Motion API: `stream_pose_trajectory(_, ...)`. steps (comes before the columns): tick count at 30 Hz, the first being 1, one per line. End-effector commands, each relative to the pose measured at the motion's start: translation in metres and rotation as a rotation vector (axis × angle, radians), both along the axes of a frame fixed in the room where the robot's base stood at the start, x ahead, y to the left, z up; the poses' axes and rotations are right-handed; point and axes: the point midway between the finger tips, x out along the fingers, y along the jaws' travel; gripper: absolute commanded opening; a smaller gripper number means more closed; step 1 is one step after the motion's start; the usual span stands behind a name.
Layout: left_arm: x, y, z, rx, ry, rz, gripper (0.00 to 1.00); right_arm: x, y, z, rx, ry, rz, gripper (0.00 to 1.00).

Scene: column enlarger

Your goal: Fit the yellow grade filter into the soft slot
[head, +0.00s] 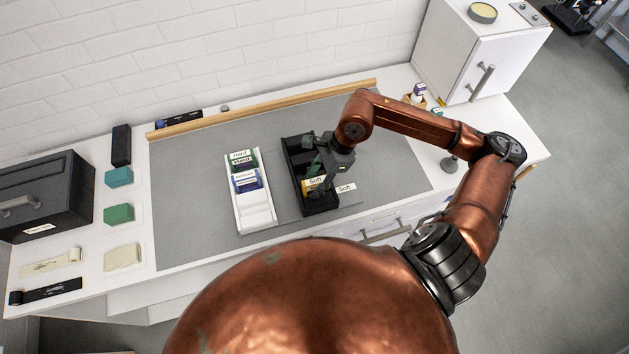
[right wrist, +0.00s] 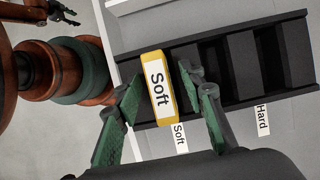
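The yellow filter marked "Soft" (right wrist: 158,88) stands in the end compartment of the black rack (right wrist: 225,92), beside the rack's "Soft" label (right wrist: 178,137). It also shows in the head view (head: 311,184). The green fingers of my right gripper (right wrist: 160,78) straddle the filter, with a narrow gap on its right side. How deep it sits is hard to tell. In the head view my right gripper (head: 325,180) is over the near end of the black rack (head: 291,160). My left gripper (right wrist: 66,16) is small at the wrist view's top left.
A white rack (head: 258,219) left of the black one holds green "Hard" and blue filters. The black rack's other compartments look empty, with a "Hard" label (right wrist: 262,118) alongside. A wooden strip (head: 270,108) edges the grey mat (head: 190,200). Boxes and cloths lie at left.

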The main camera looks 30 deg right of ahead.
Motion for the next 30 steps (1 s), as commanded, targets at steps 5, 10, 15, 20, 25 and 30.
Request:
stream_pose_trajectory(5, 0.000, 0.000, 0.000, 0.000, 0.000, 0.000, 0.40, 0.000, 0.000, 0.000, 0.000, 0.000, 0.000, 0.37)
stream_pose_trajectory(10, 0.000, 0.000, 0.001, 0.000, -0.001, 0.000, 0.40, 0.000, -0.001, 0.002, 0.000, 0.000, 0.000, 0.37)
stream_pose_trajectory(15, 0.001, 0.000, 0.004, 0.000, -0.001, 0.000, 0.40, -0.001, -0.003, 0.009, 0.000, 0.000, -0.001, 0.37)
stream_pose_trajectory(20, 0.001, 0.000, 0.007, 0.000, -0.002, 0.000, 0.40, -0.002, -0.006, 0.014, 0.000, 0.000, -0.001, 0.37)
stream_pose_trajectory(25, 0.002, 0.000, 0.009, 0.000, -0.003, 0.000, 0.40, -0.002, -0.008, 0.020, -0.001, 0.000, -0.001, 0.37)
stream_pose_trajectory(30, 0.002, 0.000, 0.012, 0.001, -0.003, 0.000, 0.40, -0.003, -0.011, 0.026, 0.000, 0.000, 0.000, 0.37)
